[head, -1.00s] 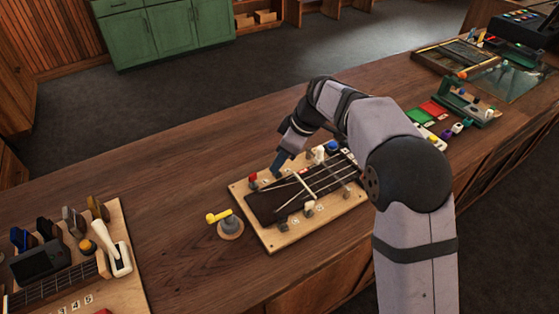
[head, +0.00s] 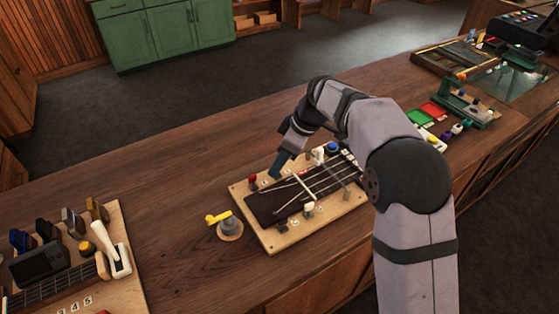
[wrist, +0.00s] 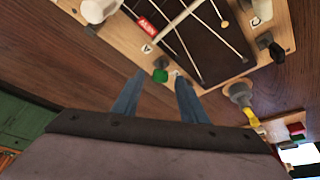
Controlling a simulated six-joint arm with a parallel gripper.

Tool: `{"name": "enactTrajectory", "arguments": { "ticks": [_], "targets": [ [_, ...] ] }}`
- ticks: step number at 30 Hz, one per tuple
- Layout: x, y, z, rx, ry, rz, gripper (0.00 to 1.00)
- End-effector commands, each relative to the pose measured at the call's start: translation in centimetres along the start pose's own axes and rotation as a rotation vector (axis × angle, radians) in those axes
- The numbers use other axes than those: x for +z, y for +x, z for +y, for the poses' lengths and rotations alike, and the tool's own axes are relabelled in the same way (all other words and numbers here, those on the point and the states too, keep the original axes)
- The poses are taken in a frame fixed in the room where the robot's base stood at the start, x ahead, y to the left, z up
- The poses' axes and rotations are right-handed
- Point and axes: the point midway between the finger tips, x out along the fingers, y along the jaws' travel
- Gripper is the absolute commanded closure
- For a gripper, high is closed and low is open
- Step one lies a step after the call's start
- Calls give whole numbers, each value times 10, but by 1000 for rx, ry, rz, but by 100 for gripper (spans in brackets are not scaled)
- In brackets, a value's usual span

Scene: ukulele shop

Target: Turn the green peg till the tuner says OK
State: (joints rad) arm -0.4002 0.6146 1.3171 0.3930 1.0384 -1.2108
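The green peg (wrist: 160,76) shows in the wrist view at the near edge of the light wooden board (head: 240,192). My gripper (wrist: 159,74) points at it with two blue fingers spread apart. The peg appears between the fingertips, with gaps on both sides; I cannot tell the depth. In the head view my gripper (head: 275,172) is low over the board's far edge, and the green peg is hidden there. A dark boxy device with a screen (head: 38,264), possibly the tuner, stands at the far left; its screen is unreadable.
A red peg (head: 253,178), a white peg (head: 319,153) and a blue peg (head: 333,147) stand along the board's far side. Strings cross its dark panel. A yellow-handled knob (head: 219,217) stands left of the board. Bare counter lies behind it.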

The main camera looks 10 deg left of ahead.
Motion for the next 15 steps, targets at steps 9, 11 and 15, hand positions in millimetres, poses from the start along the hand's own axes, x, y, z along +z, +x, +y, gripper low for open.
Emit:
{"name": "enactTrajectory", "arguments": {
  "ticks": [9, 11, 15],
  "targets": [
    [1, -37, 1, 5, 0, 2, 61],
    [0, -46, 1, 6, 0, 2, 61],
    [0, -61, 1, 4, 0, 2, 61]
  ]
}}
